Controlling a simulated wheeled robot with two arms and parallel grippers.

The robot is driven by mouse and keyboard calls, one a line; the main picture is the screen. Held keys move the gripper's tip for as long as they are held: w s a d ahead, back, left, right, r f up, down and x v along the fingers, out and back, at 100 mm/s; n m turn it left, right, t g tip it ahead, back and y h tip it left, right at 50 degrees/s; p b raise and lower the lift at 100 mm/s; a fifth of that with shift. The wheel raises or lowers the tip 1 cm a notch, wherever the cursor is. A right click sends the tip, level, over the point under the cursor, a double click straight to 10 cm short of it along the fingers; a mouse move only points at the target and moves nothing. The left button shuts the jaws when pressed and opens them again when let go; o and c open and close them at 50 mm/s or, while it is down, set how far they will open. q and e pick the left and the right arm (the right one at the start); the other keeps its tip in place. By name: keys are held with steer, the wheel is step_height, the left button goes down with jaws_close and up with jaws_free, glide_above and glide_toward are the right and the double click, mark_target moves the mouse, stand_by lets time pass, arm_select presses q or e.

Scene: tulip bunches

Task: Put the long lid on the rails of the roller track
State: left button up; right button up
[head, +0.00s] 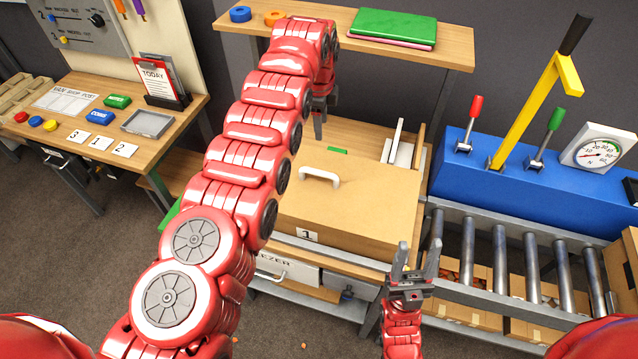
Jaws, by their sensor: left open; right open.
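A long tan lid-like panel (352,203) with a white handle (320,178) lies on the workbench in the middle, with a "1" label on the front below it. I cannot tell whether it is separate from the box under it. The roller track (470,262) is at the right, with grey rails and several metal rollers; no lid lies on it. My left gripper (323,112) is open above the back of the panel, partly hidden by my arm. My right gripper (417,257) is open and empty, in front of the panel's right corner, beside the track's left end.
A blue console (545,190) with a yellow lever (535,110), red and green levers and a dial stands behind the track. White and tan upright boards (398,145) stand at the panel's back right. A shelf (345,42) runs behind. A side desk (110,125) is left.

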arm_select(q)
steer(key=s+r+m+g, duration=0.1)
steer(key=s+r+g, duration=0.1)
steer(key=s+r, duration=0.15)
steer(key=b, duration=0.9)
glide_above(319, 172)
steer(key=f, duration=1)
steer(key=shift+w+f, duration=0.2)
steer(key=shift+f+p, duration=0.25)
steer(key=shift+p, duration=0.2)
steer(key=shift+f+p, duration=0.3)
steer(key=shift+f, duration=0.65)
steer(key=shift+f+p, duration=0.55)
steer(key=shift+p, duration=0.35)
step_height(319, 172, down, 3)
steer(key=shift+s+f+p, duration=0.1)
steer(key=shift+s+p, duration=0.05)
steer(key=shift+p, duration=0.55)
steer(key=shift+f, duration=0.5)
jaws_close()
